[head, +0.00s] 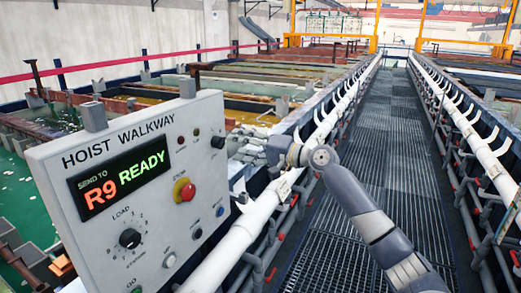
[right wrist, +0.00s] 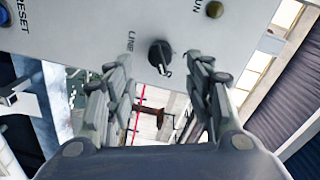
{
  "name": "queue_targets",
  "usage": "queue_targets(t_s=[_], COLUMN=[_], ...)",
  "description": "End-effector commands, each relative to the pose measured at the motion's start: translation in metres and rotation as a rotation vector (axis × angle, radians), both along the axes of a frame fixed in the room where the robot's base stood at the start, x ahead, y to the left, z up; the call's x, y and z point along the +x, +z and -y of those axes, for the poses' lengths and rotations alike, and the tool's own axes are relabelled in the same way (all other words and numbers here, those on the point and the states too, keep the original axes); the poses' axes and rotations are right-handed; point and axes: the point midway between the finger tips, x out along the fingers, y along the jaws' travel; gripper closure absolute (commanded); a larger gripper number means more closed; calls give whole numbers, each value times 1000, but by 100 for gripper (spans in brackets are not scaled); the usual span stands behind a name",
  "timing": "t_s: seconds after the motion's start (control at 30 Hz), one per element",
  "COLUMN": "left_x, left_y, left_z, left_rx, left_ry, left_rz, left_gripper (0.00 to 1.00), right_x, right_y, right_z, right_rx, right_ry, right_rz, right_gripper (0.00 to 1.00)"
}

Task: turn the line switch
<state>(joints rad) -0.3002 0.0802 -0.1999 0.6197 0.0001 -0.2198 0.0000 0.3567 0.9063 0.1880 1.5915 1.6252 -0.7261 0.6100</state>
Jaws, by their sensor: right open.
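The line switch is a black rotary knob with a pale pointer line. It sits near the right edge of the grey HOIST WALKWAY panel in the head view (head: 218,141). In the right wrist view the knob (right wrist: 160,53) shows beside the word LINE. My right gripper (right wrist: 161,72) is open and empty, its two fingers spread on either side of the knob in the picture. I cannot tell how far the tips are from the panel. In the head view the right gripper (head: 272,152) is to the right of the panel, its fingers partly hidden. My left gripper is not in view.
The panel (head: 135,128) also carries a lit display reading R9 READY (head: 124,178), a red stop button (head: 184,191), a LOAD dial (head: 130,238) and small buttons. White railings flank the grated walkway (head: 375,130), which is clear. Tanks lie behind the panel.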

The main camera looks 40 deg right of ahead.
Motion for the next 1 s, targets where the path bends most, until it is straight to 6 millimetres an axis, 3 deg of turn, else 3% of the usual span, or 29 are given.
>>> queue_targets(t_s=[0.43,1.0], left_x=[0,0], left_y=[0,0], left_z=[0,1], left_rx=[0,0], left_ry=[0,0], left_rz=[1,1], left_gripper=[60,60], right_x=[-52,-60], right_y=[2,3], right_z=[20,24], right_rx=[1,0], right_ry=[0,-1], right_rz=[-1,1], right_gripper=[51,51])
